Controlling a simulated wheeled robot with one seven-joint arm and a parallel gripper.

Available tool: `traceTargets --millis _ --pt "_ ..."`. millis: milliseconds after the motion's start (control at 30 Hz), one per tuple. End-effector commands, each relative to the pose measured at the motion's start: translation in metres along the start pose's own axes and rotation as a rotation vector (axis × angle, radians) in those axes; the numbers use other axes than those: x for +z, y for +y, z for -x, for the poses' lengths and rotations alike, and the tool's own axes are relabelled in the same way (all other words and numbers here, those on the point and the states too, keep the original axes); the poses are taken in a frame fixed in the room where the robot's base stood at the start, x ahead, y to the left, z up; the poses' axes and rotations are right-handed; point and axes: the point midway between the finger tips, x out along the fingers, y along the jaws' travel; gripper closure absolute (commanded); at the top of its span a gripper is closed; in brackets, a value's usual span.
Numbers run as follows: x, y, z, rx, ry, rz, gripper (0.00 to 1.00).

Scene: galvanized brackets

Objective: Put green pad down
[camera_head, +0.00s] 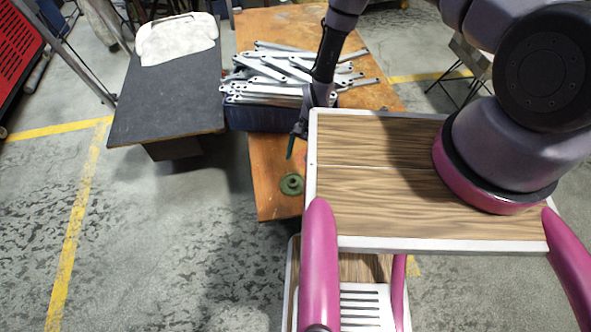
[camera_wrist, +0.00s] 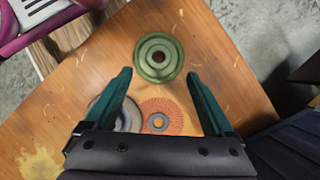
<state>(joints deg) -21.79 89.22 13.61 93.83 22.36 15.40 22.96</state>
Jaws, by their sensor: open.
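The green pad (camera_head: 291,184) is a round green disc with a hole in its middle. It lies flat on the orange-brown table (camera_head: 268,202), close to the front end. In the wrist view the green pad (camera_wrist: 158,45) is just beyond the fingertips, between their lines. My gripper (camera_head: 296,147) is open and empty, behind the pad in the head view and apart from it. The gripper's two dark green fingers (camera_wrist: 158,75) are spread wide in the wrist view.
An orange-red disc (camera_wrist: 161,127) and a grey disc (camera_wrist: 128,112) lie by the pad, partly behind my gripper. A dark bin (camera_head: 258,119) heaped with galvanized brackets (camera_head: 275,72) stands further back. A dark bench (camera_head: 165,100) with a white cloth (camera_head: 177,40) is left.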

Motion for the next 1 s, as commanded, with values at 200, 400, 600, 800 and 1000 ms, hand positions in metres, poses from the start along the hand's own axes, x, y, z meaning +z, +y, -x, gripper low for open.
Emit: traceTargets --millis 200,400,600,800,1000 --pt "-0.001 0.000 0.024 0.000 0.001 0.000 0.12" --pt "0.000 0.000 0.027 0.001 0.000 0.000 0.12" --pt "-0.004 -0.006 0.042 -0.010 0.010 0.008 0.12" --pt "-0.020 -0.033 0.136 -0.063 0.069 0.057 0.12" --pt "-0.029 -0.047 0.259 -0.120 0.154 0.115 0.12"
